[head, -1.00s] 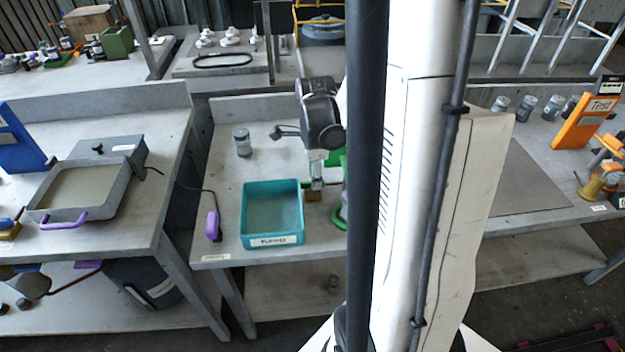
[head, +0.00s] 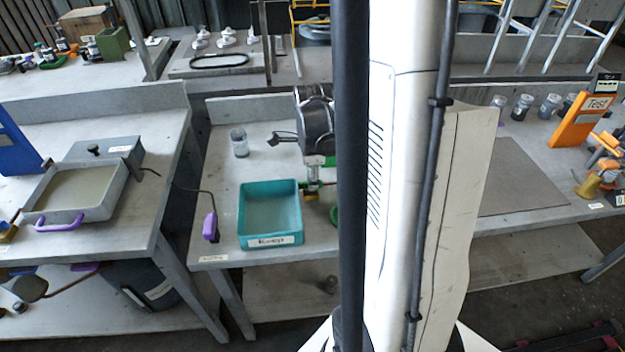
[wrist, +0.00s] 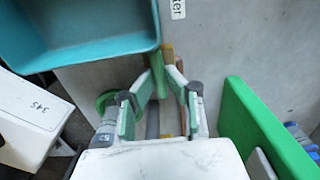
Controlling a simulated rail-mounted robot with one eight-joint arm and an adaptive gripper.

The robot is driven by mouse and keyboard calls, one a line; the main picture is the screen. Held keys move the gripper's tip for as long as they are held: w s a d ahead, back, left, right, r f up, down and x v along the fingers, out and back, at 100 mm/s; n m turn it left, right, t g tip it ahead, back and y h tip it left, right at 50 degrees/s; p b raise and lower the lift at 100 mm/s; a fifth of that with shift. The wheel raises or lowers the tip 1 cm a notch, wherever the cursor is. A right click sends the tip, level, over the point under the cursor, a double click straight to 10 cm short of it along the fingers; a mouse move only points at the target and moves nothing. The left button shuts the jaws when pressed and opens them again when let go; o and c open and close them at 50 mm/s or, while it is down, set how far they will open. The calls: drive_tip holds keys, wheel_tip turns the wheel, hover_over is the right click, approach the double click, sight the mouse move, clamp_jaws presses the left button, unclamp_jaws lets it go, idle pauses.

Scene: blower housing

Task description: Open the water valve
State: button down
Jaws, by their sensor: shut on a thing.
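The teal bin (head: 270,242) stands close left of my gripper. A green panel (wrist: 262,125) is to the right in the wrist view, and a green ring (wrist: 108,99) is at left. A grey jar (head: 239,143) and purple-handled tool (head: 210,226) stand on the bench (head: 224,190).

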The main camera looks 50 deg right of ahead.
drive_tip(key=n+b, duration=0.1)
drive_tip(key=n, duration=0.2)
drive_tip(key=shift+f, duration=0.1)
drive_tip(key=n+b, duration=0.2)
drive_tip(key=n, duration=0.2)
drive_tip(key=shift+w+d, duration=0.1)
drive_tip(key=shift+w, duration=0.1)
drive_tip(key=n+b, duration=0.1)
drive_tip(key=n, duration=0.4)
drive_tip(key=shift+w, duration=0.1)
drive_tip(key=shift+w+n+b, duration=0.1)
drive_tip(key=shift+n+b, duration=0.35)
drive_tip(key=shift+n, duration=1.45)
drive_tip(key=c, duration=1.8)
unclamp_jaws()
